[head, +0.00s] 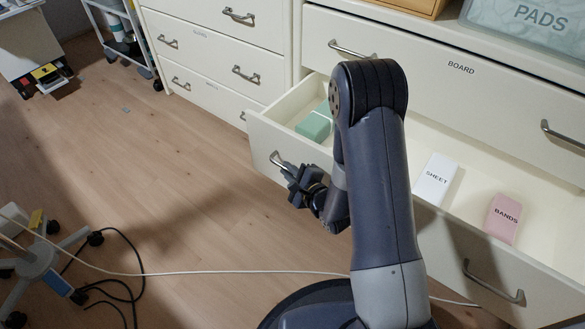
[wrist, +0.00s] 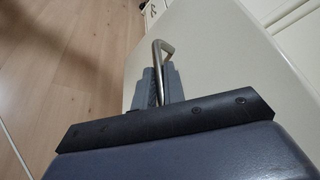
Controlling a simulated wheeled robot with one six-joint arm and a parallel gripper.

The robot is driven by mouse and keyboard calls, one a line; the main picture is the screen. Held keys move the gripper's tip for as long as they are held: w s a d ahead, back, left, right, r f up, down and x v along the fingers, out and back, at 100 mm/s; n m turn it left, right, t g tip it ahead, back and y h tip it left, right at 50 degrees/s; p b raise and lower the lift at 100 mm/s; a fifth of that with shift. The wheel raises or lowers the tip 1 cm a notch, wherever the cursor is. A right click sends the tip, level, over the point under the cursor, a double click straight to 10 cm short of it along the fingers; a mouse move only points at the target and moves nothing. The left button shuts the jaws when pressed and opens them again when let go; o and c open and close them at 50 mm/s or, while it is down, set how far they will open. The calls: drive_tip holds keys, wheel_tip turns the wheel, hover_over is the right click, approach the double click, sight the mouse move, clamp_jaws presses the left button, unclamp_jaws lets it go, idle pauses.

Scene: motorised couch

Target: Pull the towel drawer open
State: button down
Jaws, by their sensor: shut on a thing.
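The drawer (head: 262,140) stands pulled out below the closed drawer labelled BOARD. Its label is hidden, so I cannot tell whether it is the towel drawer. Inside lie green packs (head: 314,126), a white box marked SHEET (head: 436,180) and a pink box marked BANDS (head: 503,218). My gripper (head: 290,172) is at the left metal handle (head: 277,158) on the drawer's front. In the wrist view my gripper (wrist: 157,85) is shut on the bar handle (wrist: 157,57), with the pale drawer front (wrist: 222,70) behind it. My arm hides part of the drawer.
The drawer's right handle (head: 493,282) is free. The closed BOARD drawer (head: 440,75) is above. Another white drawer cabinet (head: 215,50) stands to the left. A white cable (head: 200,272) crosses the floor near a wheeled stand (head: 40,262). The wooden floor (head: 150,180) between is clear.

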drive_tip(key=shift+s+a, duration=0.3)
drive_tip(key=shift+s, duration=0.2)
drive_tip(key=c, duration=1.5)
unclamp_jaws()
drive_tip(key=p+v, duration=0.2)
drive_tip(key=v, duration=0.8)
drive_tip(key=shift+s+d, duration=0.2)
drive_tip(key=shift+s, duration=0.1)
